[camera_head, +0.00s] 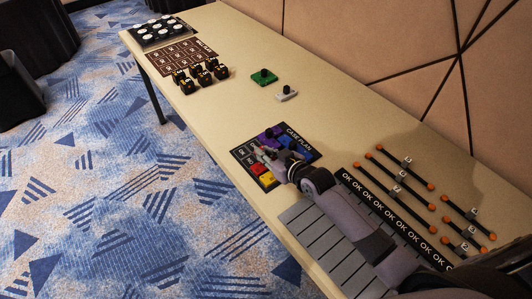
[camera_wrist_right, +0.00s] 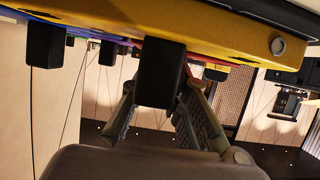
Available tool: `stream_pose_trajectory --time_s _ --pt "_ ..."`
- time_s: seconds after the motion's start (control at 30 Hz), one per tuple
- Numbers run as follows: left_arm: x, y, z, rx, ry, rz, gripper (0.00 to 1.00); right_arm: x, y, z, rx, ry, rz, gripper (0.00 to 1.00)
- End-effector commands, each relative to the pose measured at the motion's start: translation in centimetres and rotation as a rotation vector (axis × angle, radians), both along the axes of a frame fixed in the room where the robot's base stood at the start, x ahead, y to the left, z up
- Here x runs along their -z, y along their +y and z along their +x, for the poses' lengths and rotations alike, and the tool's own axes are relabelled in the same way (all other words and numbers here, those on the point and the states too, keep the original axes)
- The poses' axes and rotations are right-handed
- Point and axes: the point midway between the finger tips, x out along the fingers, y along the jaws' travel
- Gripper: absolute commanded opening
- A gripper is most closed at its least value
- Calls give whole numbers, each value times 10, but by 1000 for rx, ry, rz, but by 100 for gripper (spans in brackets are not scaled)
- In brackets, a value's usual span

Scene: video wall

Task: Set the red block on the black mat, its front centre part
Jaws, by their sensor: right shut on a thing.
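The black mat (camera_head: 243,156) lies on the long table in the head view, with purple, blue and yellow blocks on it. The red block (camera_head: 257,168) shows at its front part, beside the yellow block (camera_head: 267,179). My right gripper (camera_head: 265,154) is low over the mat, shut, apparently on the red block. In the right wrist view, the yellow block (camera_wrist_right: 225,32) and its black knob cover much of the view, with a strip of red (camera_wrist_right: 196,62) behind it between my fingers. The fingertips are partly hidden. I cannot tell whether the red block touches the mat. My left gripper is out of view.
A green block (camera_head: 263,77) and a grey block (camera_head: 287,94) stand farther back. Several black-and-yellow pieces (camera_head: 200,76) stand by a brown mat. A grey ribbed mat (camera_head: 312,240), an OK strip (camera_head: 388,218) and orange-ended rods (camera_head: 407,181) lie nearer. The table between is clear.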

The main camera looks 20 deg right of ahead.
Motion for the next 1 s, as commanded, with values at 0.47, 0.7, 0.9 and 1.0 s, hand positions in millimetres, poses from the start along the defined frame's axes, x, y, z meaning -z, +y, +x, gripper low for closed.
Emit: stream_pose_trajectory --time_s 0.47,0.7,0.9,1.0 --pt "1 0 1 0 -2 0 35 2 0 0 0 0 -1 35" --pt "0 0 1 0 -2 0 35 0 0 0 0 0 -1 35" --pt "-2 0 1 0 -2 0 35 -8 -7 -17 0 0 -2 35" --pt "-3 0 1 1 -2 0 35 -15 -13 -35 -1 2 -3 35"
